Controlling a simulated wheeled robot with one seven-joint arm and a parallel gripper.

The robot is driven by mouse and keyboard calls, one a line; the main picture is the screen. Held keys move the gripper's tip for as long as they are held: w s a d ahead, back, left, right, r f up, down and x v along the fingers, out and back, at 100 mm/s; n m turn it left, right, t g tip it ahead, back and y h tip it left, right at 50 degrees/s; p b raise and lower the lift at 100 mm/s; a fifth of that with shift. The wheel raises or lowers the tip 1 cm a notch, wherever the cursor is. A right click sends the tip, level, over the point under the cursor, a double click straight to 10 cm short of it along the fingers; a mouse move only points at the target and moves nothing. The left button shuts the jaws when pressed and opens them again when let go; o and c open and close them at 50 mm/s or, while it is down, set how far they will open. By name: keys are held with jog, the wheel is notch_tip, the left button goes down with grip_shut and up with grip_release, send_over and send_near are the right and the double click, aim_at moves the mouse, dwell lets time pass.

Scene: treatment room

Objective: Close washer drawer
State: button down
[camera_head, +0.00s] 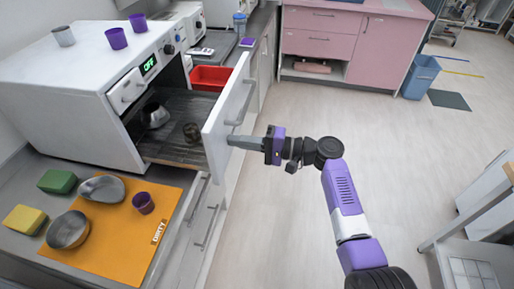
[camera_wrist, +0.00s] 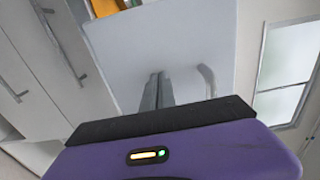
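The white washer (camera_head: 75,100) stands on the counter at the left, its display reading "OFF". Its drawer (camera_head: 222,120) is pulled out, with the white front panel standing upright and a grey bar handle (camera_head: 243,103) on its outer face. A metallic vessel (camera_head: 155,115) and a small dark cup (camera_head: 191,131) are inside. My gripper (camera_head: 232,141) points at the outer face of the panel, its fingers together and empty. In the wrist view the fingers (camera_wrist: 157,92) are at or very near the panel (camera_wrist: 130,55), beside the handle (camera_wrist: 208,80); contact is not certain.
An orange mat (camera_head: 105,255) marked "DIRTY" lies in front of the washer with metal bowls (camera_head: 68,229) and a purple cup (camera_head: 143,202). Sponges (camera_head: 57,181) lie beside it. A red bin (camera_head: 210,77) is behind the drawer.

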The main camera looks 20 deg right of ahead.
jog(key=b+x, duration=1.1)
jog(key=x, duration=1)
jog(key=shift+a+f+b, duration=0.1)
jog(key=shift+f+b, duration=0.05)
jog(key=shift+b, duration=0.15)
jog(key=shift+w+a, duration=0.2)
jog(key=shift+a, duration=0.1)
jog(key=shift+w+a+r, duration=0.1)
jog(key=shift+a+r, duration=0.05)
jog(key=shift+r, duration=0.15)
jog(key=shift+a+r, duration=0.1)
jog(key=shift+a, duration=0.05)
